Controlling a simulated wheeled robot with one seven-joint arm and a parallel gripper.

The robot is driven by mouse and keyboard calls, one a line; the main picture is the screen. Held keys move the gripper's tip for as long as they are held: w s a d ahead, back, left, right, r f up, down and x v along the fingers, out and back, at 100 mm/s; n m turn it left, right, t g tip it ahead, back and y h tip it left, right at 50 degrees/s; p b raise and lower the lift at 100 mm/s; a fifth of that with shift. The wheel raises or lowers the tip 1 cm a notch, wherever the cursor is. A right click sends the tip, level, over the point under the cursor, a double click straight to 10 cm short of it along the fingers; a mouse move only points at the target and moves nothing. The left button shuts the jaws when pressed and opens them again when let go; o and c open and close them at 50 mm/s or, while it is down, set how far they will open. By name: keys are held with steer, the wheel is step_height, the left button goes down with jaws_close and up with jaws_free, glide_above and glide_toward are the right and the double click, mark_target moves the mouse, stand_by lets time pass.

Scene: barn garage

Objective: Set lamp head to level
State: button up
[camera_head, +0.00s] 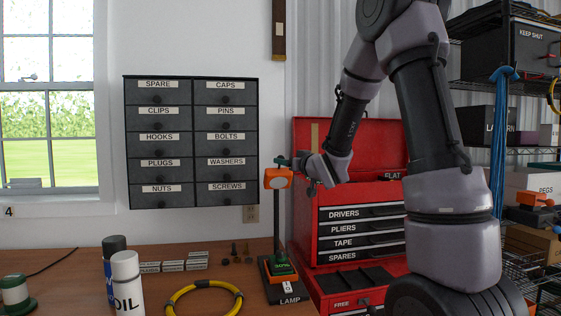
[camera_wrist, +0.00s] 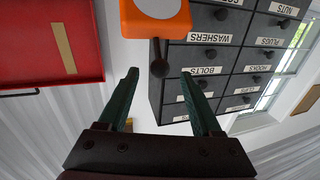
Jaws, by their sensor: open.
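The lamp has an orange head (camera_head: 277,178) with a pale round face, on a dark upright post (camera_head: 278,222). Its dark base (camera_head: 290,298) is labelled LAMP and carries a small green display (camera_head: 282,268). My gripper (camera_head: 283,161) is at the top of the head in the head view. In the wrist view the head (camera_wrist: 155,22) is at the top edge, partly cut off, and a dark round-ended knob (camera_wrist: 159,68) points from it toward my gripper (camera_wrist: 160,73). The green fingers are open, one on each side of the knob; I see no contact.
A labelled drawer cabinet (camera_head: 191,141) hangs on the wall behind. A red tool chest (camera_head: 360,190) stands close right of the lamp. The bench (camera_head: 215,288) holds a yellow cable ring (camera_head: 204,284), an OIL bottle (camera_head: 127,282) and small parts.

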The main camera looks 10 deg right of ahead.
mark_target(279, 172)
steer(key=x, duration=0.5)
jaws_close()
stand_by(1.4)
